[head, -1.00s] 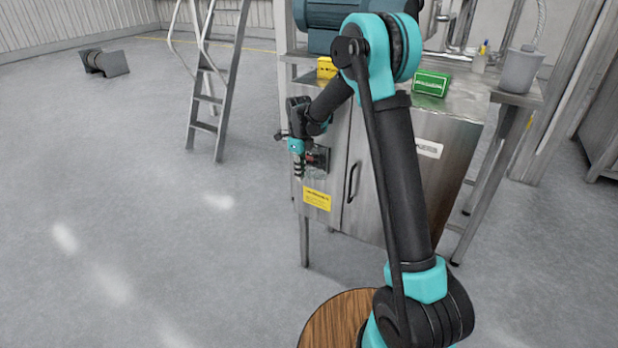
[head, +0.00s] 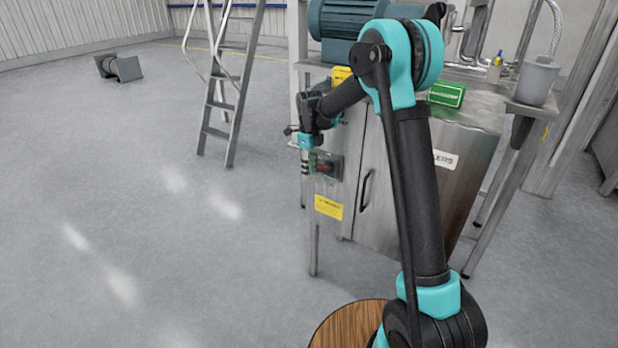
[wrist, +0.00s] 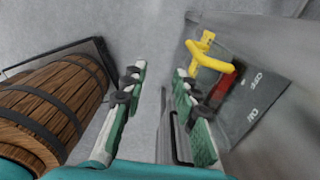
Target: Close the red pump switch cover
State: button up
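The pump switch panel (head: 328,165) is a dark plate on the front left of the steel cabinet, with a red part showing. In the wrist view the dark plate (wrist: 258,105) is at the right, with white lettering. A red part (wrist: 222,90) and a yellow branched part (wrist: 212,62) stand out from it. I cannot tell the cover's exact position; the near finger partly hides this area. My gripper (wrist: 155,95) is open and empty, its two green-and-white fingers apart. It also shows in the head view (head: 305,165), just left of the panel; contact is unclear.
The steel cabinet (head: 400,190) has a door handle (head: 366,190) right of the panel and a yellow label (head: 328,207) below it. A ladder (head: 222,100) stands to the left. A wooden barrel (wrist: 55,105) is left in the wrist view.

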notch_tip(320, 180, up, 8)
dwell(0.5)
jog(key=s+d+f+n+t, duration=0.2)
jog(key=s+d+n, duration=1)
jog(key=s+d, duration=0.35)
jog(key=s+d+f+n, duration=0.2)
jog(key=s+d+n, duration=0.1)
jog(key=s, duration=0.3)
jog(key=s+d+f+n+t, duration=0.1)
jog(key=s+d+f+n, duration=0.1)
jog(key=s, duration=0.4)
jog(key=s+d+f+n+t, duration=0.1)
jog(key=s+d+f+n, duration=0.2)
jog(key=s+f+n, duration=0.1)
jog(key=shift+s+d+f+n, duration=0.25)
jog(key=shift+s+d+n, duration=0.1)
jog(key=shift+s+n, duration=0.7)
jog(key=shift+o, duration=0.2)
jog(key=shift+w, duration=0.2)
